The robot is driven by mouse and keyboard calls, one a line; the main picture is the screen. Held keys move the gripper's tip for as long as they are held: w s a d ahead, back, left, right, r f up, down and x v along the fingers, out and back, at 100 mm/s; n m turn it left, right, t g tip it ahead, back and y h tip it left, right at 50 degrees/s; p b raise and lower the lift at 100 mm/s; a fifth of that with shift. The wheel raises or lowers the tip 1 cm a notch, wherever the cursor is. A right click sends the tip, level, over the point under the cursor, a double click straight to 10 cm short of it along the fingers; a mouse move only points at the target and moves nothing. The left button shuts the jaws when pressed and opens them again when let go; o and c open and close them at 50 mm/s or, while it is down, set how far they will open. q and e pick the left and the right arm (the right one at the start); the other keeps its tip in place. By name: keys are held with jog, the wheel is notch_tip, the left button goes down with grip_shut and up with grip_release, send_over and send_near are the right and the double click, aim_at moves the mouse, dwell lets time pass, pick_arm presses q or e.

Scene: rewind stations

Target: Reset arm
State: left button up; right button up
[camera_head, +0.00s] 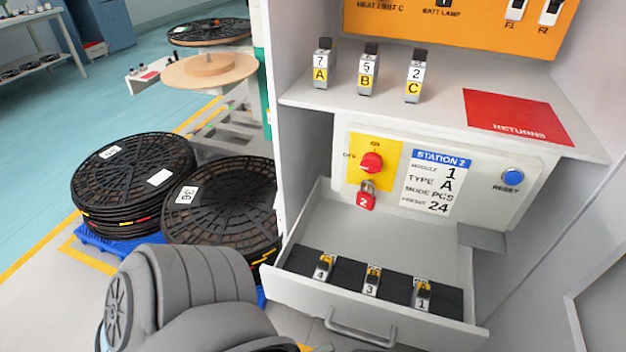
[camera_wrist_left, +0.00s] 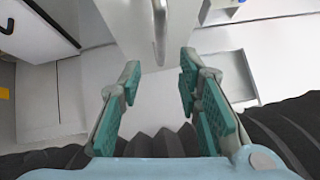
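The station drawer (camera_head: 345,305) is pulled out below the station panel (camera_head: 440,180), its handle (camera_head: 360,332) at the front. In the left wrist view my left gripper (camera_wrist_left: 159,78) is open and empty, with the drawer handle (camera_wrist_left: 160,32) just beyond its teal fingertips. Its arm shows at the lower left of the head view. My right gripper is in no view. Three modules, marked 4 (camera_head: 323,267), 3 (camera_head: 372,281) and 1 (camera_head: 422,294), sit in the drawer's black strip. The panel has a red knob (camera_head: 371,162), a red padlock marked 2 (camera_head: 366,197) and a blue RESET button (camera_head: 512,176).
Modules A (camera_head: 322,66), B (camera_head: 368,71) and C (camera_head: 414,78) stand on the shelf beside a red RETURNS mat (camera_head: 518,118). Stacked black reels (camera_head: 133,180) stand on the floor at left. A cabinet wall (camera_head: 560,250) bounds the right side.

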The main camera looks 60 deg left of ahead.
pick_arm(q)
jog(key=shift+s+a+f, duration=0.1)
jog(key=shift+s, duration=0.6)
jog(key=shift+s+a+f, duration=0.1)
jog(key=shift+s, duration=0.6)
